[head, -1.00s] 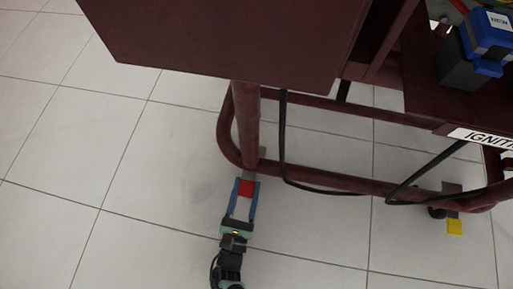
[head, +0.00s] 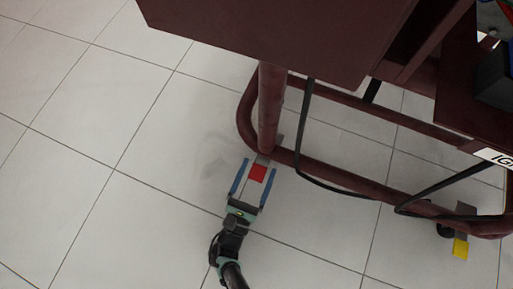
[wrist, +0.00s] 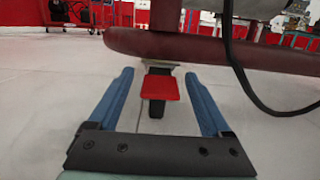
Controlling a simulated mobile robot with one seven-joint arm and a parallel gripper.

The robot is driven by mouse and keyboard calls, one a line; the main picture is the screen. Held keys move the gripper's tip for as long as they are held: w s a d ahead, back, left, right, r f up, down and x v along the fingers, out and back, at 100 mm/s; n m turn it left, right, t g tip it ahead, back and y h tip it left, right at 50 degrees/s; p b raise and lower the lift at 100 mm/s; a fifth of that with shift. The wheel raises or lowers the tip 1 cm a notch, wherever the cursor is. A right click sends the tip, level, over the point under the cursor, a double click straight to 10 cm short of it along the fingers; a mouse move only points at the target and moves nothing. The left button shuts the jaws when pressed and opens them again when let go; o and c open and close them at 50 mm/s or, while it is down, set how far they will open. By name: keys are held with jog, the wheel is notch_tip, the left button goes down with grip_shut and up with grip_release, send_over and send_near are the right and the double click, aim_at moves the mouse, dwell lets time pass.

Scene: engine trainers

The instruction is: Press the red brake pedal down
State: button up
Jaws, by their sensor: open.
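The red brake pedal (head: 257,173) sticks out from the lower frame tube of the maroon engine trainer, low over the floor. In the wrist view the red pedal (wrist: 159,88) is a flat pad on a metal arm, with a dark part below it. My gripper (head: 255,167) is open, its two blue fingers on either side of the pedal. In the wrist view my gripper (wrist: 158,75) shows the pad between the fingers, with a gap on both sides. I cannot tell whether anything touches the pedal.
The maroon frame (head: 340,182) runs along the floor behind the pedal, with an upright post (head: 271,108) and a panel (head: 285,30) above. A black cable (head: 304,130) loops down right of the post. A yellow pedal (head: 460,248) is further right. Floor at left is clear.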

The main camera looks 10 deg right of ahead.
aim_at(263, 146)
jog(key=shift+r, duration=0.1)
notch_tip(263, 146, up, 10)
jog(key=p, duration=0.9)
